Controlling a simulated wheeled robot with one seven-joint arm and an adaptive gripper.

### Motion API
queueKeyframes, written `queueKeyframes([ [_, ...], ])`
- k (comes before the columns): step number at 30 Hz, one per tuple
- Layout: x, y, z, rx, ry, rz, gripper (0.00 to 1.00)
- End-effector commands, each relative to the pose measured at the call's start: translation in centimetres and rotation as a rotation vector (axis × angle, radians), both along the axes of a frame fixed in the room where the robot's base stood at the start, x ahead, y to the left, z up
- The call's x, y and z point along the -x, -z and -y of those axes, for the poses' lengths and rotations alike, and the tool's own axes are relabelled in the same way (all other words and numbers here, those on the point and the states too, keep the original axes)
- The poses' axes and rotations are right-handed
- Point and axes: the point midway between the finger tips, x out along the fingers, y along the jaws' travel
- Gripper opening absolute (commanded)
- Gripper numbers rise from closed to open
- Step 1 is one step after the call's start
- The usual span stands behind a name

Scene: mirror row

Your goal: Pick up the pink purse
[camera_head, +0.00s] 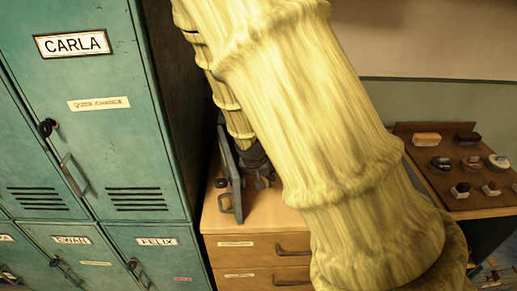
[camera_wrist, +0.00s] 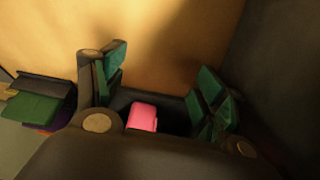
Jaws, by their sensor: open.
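The pink purse (camera_wrist: 143,117) shows in the wrist view as a small pink block low between my fingers, against a dark patch. My gripper (camera_wrist: 158,72) is open, with one green-padded finger on each side of the purse's place in the picture. I cannot tell whether the fingers touch it. In the head view my gripper (camera_head: 259,172) is a small dark shape above the wooden drawer cabinet, partly behind my yellow arm. The purse is not visible there.
A grey upright panel (camera_head: 231,173) stands on the drawer cabinet (camera_head: 239,249), close beside my gripper. Teal lockers (camera_head: 110,130) rise at left. A brown board (camera_head: 430,177) with several brushes lies at right. A green item (camera_wrist: 32,107) lies left in the wrist view.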

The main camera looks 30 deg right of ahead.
Motion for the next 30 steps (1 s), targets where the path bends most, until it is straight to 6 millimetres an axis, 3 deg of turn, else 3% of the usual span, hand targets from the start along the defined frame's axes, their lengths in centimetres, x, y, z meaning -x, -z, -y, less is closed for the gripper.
queueKeyframes([
  [5,-0.6,0.3,0.4,-0.001,0.0,0.001,0.71],
  [15,-4.6,0.2,3.3,-0.001,-0.004,0.0,0.71],
  [30,-8.1,0.1,5.9,-0.002,-0.003,0.0,0.71],
])
